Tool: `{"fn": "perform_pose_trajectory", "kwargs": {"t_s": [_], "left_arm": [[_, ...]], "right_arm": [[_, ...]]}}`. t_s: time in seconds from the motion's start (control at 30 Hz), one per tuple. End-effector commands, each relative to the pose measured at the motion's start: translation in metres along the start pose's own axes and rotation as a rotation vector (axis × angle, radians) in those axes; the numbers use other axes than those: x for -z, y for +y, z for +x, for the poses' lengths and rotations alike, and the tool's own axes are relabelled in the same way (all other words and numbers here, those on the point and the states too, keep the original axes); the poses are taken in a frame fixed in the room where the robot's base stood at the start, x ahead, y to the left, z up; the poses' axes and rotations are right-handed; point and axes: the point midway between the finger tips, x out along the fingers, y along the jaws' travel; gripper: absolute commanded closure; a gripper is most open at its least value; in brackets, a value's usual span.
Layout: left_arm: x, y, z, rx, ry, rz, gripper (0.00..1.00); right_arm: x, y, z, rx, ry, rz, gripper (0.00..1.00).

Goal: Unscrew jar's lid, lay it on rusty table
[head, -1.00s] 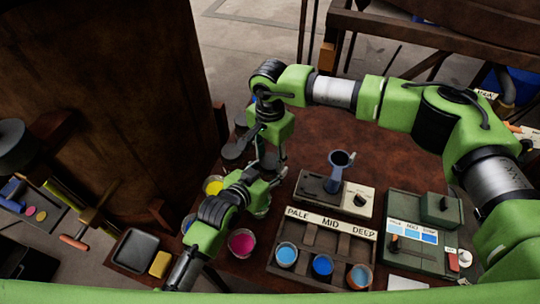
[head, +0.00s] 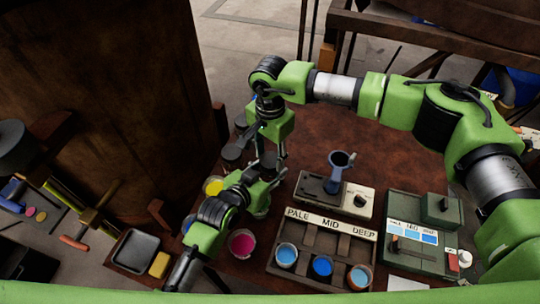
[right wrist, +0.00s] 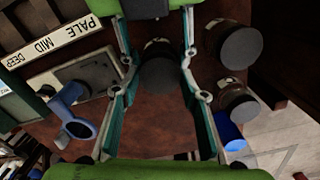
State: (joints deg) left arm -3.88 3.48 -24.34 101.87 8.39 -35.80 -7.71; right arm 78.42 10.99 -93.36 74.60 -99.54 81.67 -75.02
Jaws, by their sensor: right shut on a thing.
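The jar (right wrist: 157,46) stands between finger links in the right wrist view, its dark round lid (right wrist: 160,75) towards the camera. In the head view both grippers mostly hide it. My right gripper (head: 268,160) points down over it and is shut on the lid; its fingers flank the lid in the right wrist view (right wrist: 160,85). My left gripper (head: 268,178) reaches in from lower left at the jar, lower down; its fingertips are hidden, so its grip is unclear. The rusty table (head: 320,140) has a reddish-brown top beneath them.
Two other dark-lidded jars (right wrist: 240,45) (right wrist: 238,105) stand close by. Bare tabletop lies beyond the cup.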

Motion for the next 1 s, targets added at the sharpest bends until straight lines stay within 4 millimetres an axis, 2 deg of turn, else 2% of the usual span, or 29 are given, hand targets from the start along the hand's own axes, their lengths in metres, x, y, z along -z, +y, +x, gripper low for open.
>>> {"fn": "perform_pose_trajectory", "kwargs": {"t_s": [0.3,0.73,1.0], "left_arm": [[-0.002,0.0,0.0,0.0,-0.004,0.0,1.0],[-0.002,0.0,0.0,0.0,-0.004,0.0,1.0],[-0.002,0.0,0.0,0.0,-0.004,0.0,1.0]], "right_arm": [[0.0,-0.001,-0.012,0.002,0.001,0.0,0.86],[0.0,0.0,-0.015,0.002,0.0,0.001,0.86],[0.001,-0.001,-0.046,0.002,0.001,0.0,0.86]]}}
